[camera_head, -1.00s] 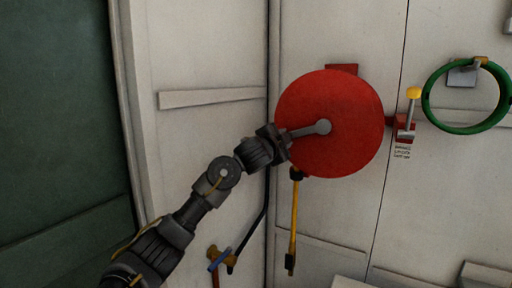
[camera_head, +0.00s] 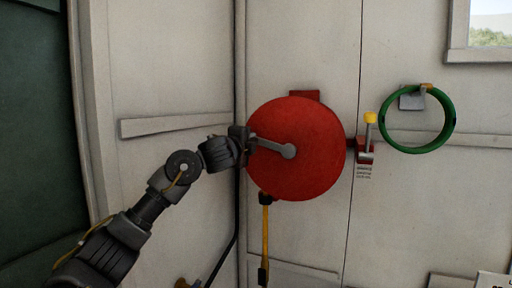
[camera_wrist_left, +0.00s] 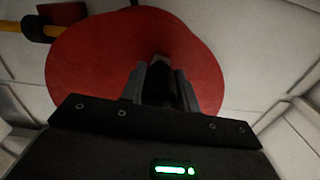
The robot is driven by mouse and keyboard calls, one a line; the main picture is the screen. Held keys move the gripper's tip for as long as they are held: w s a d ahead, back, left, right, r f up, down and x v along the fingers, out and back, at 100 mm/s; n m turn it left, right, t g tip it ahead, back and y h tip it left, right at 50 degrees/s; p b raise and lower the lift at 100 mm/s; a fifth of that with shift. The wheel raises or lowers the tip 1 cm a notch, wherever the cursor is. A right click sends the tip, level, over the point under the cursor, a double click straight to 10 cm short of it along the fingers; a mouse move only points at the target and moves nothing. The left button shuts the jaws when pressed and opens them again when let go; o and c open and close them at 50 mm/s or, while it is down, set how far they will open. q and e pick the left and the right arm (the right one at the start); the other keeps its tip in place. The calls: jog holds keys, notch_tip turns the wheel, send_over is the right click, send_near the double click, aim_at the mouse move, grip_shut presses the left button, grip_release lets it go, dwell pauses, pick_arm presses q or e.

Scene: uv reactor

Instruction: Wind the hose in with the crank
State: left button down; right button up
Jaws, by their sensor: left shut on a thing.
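The red hose reel (camera_head: 310,165) is a large disc on the pale wall, and it also fills much of the left wrist view (camera_wrist_left: 90,70). Its grey crank arm (camera_head: 271,147) runs from the hub to the left edge of the disc. My right gripper is not in view.
A lever with a yellow knob (camera_head: 370,118) stands on a red bracket just right of the reel. A green hose ring (camera_head: 385,135) hangs farther right. A wall corner and a black cable (camera_head: 234,245) are close on the left.

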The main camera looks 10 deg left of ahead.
pick_arm(q)
jog(key=shift+r, duration=0.3)
jog(key=c, duration=1.3)
grip_release()
jog(key=shift+o, duration=1.2)
jog(key=shift+f, duration=0.15)
jog(key=shift+s+f, duration=0.1)
jog(key=shift+s+f+b, duration=0.1)
jog(key=shift+s+b, duration=0.25)
jog(key=s+a+b, duration=0.2)
jog(key=s, duration=0.8)
jog(key=shift+r, duration=0.2)
jog(key=shift+d, duration=0.1)
